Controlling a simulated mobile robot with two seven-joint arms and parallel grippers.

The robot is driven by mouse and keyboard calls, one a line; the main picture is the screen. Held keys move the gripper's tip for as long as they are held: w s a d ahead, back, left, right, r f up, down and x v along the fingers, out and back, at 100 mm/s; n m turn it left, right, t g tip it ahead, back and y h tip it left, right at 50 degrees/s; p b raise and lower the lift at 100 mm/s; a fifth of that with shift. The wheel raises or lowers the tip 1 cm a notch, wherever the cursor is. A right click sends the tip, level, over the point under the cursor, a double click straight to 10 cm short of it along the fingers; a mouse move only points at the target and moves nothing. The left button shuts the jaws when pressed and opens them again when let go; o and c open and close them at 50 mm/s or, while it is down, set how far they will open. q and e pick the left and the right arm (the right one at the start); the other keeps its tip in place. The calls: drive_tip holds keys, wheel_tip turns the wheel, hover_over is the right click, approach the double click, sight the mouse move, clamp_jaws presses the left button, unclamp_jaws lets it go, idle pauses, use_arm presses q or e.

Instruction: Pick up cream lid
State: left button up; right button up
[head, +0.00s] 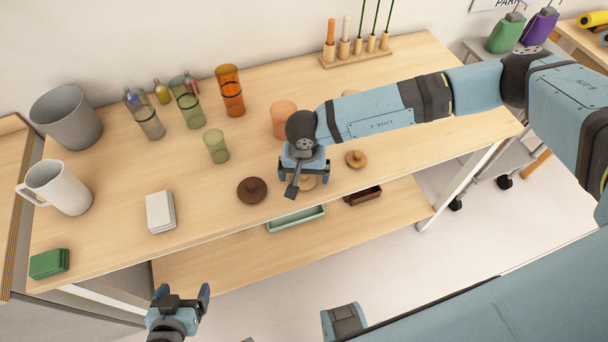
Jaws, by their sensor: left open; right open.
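The cream lid (309,184) appears as a pale round piece near the front edge of the upper shelf board, mostly hidden under my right gripper. My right gripper (304,170) is open and points down over it. I cannot tell whether its fingers touch the lid. My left gripper (181,293) is open and empty, in front of the shelf at the lower left.
An orange cup (283,118) stands just behind my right gripper, and a green cup (215,146) stands to the left. White boxes (160,212) and a mug (58,188) are further left. On the lower shelf are a green tray (296,219) and a brown tray (363,196).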

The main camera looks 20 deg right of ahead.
drive_tip(key=shift+f, duration=0.25)
drive_tip(key=c, duration=1)
drive_tip(key=shift+r, duration=0.1)
